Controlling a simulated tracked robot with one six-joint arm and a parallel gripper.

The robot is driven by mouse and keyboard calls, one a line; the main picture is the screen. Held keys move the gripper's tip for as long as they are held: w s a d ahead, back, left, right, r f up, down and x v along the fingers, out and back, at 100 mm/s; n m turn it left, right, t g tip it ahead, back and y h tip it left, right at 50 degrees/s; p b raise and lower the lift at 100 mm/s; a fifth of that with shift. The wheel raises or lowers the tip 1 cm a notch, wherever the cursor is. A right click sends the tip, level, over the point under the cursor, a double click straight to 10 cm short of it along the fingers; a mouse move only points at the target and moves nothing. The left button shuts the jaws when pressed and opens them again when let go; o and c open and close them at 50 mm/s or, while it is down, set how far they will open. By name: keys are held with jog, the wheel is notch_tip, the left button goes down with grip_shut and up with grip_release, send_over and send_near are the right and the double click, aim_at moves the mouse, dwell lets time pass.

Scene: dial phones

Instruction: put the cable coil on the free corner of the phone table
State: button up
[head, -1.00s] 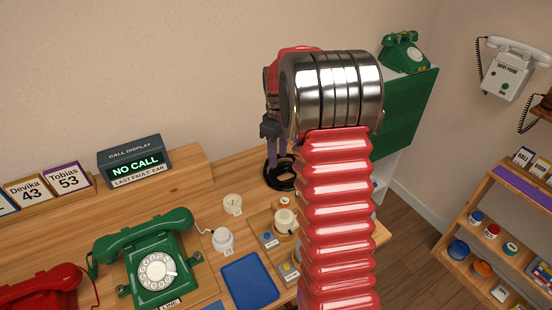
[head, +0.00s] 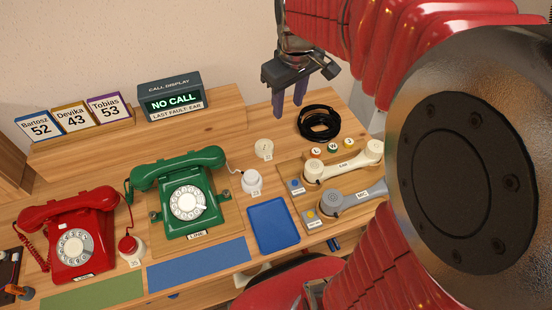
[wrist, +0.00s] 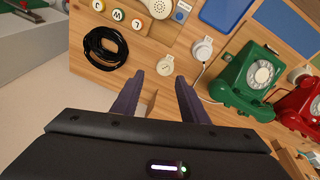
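The black cable coil (head: 319,122) lies flat on the back right part of the wooden phone table (head: 222,128), in the head view. It also shows at the upper left of the wrist view (wrist: 89,49). My gripper (head: 289,109) is above the table, to the left of the coil and apart from it. In the wrist view its two purple fingers (wrist: 157,80) are spread with nothing held between them.
Handsets on a wooden board (head: 290,172), a blue tray (head: 273,224), a green phone (head: 185,195) and a red phone (head: 78,240) fill the front. A call display (head: 171,97) stands behind.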

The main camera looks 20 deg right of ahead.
jog(key=s+a+m+t, duration=0.1)
jog(key=s+a, duration=0.4)
jog(key=s, duration=0.3)
jog(key=s+a+m+t, duration=0.1)
jog(key=s+a+t, duration=0.1)
jog(key=s+a, duration=0.3)
jog(key=shift+s+r+m+y, duration=0.3)
jog(key=shift+s+r+m, duration=0.1)
jog(key=shift+s, duration=1.1)
